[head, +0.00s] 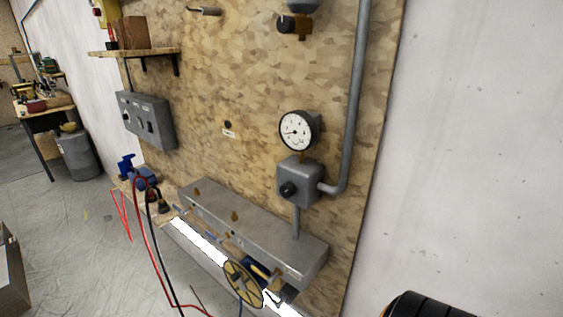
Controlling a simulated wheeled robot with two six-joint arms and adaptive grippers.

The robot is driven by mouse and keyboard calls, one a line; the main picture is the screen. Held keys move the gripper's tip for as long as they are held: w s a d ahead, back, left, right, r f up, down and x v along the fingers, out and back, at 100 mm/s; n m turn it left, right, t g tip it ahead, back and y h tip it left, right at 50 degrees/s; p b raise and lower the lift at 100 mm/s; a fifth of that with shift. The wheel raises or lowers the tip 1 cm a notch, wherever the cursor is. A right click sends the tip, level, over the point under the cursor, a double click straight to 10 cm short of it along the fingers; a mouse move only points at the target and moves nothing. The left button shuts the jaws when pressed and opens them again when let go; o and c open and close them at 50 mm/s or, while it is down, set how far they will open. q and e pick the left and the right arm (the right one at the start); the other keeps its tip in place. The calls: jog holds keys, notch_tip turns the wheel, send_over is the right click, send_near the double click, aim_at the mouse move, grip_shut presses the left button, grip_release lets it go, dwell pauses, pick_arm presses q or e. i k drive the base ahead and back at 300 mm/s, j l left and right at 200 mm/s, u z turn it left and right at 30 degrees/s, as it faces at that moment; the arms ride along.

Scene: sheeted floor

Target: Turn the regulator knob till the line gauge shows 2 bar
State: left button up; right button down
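A round gauge (297,131) with a white face and dark rim is mounted on the chipboard wall panel. Its needle seems to point left and slightly down; the numbers are too small to read. Below it is a grey box (300,176) with a black round knob (288,189) on its front, which appears to be the regulator knob. A grey pipe (354,110) runs from the box's right side up the panel. Neither gripper shows. A black ribbed part at the bottom right corner seems to be mine.
A long grey metal housing (250,228) juts out below the box, with a brass-coloured wheel (242,283) in front. Red and black cables loop at the lower left. A grey switch box (146,120) and a shelf (140,51) are on the left. Space before the gauge looks clear.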

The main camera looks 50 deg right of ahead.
aim_at(287, 189)
jog(key=z, duration=1.6)
